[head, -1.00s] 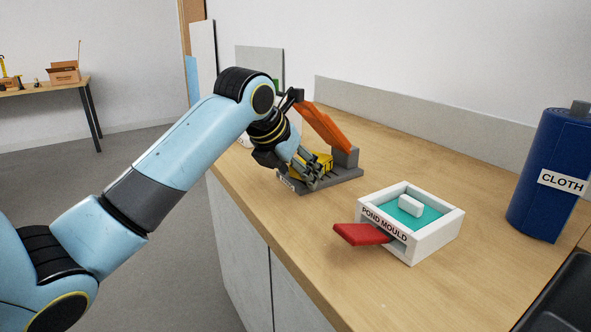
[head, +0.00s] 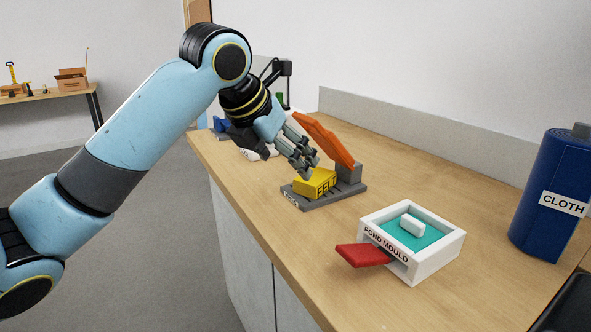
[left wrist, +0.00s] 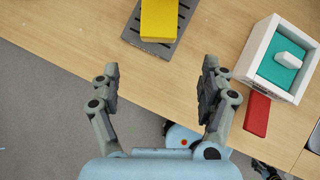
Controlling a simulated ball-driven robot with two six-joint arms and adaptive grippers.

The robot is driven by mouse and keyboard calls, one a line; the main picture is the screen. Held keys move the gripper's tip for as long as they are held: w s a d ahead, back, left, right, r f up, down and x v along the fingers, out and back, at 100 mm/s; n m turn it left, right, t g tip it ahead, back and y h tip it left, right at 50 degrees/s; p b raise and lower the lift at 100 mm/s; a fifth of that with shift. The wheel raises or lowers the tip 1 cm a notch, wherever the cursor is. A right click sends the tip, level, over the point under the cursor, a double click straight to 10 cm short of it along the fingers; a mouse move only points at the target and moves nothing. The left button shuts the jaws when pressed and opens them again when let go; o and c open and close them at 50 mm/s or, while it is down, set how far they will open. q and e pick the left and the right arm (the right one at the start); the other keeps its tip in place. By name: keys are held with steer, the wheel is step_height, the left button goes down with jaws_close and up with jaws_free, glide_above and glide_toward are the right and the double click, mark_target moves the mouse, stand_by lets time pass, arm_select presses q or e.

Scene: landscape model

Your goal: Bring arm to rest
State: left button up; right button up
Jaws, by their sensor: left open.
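My left gripper (head: 290,163) is open and empty. The block lies on a grey slotted base (head: 325,200) with a raised orange lever (head: 328,139). In the left wrist view my left gripper (left wrist: 160,85) shows its two fingers wide apart over the counter edge. The yellow block (left wrist: 160,20) and the grey base (left wrist: 158,48) are beyond the fingertips, apart from them.
A white pond mould (head: 437,259) with teal filling, a white piece and a red tab (head: 362,255) stands on the wooden counter (head: 290,235). A blue cloth roll (head: 548,190) stands at right. Blue and white items (head: 222,125) lie behind my arm. Floor at left is free.

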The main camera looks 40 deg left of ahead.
arm_select(q)
steer(key=shift+v, duration=1.2)
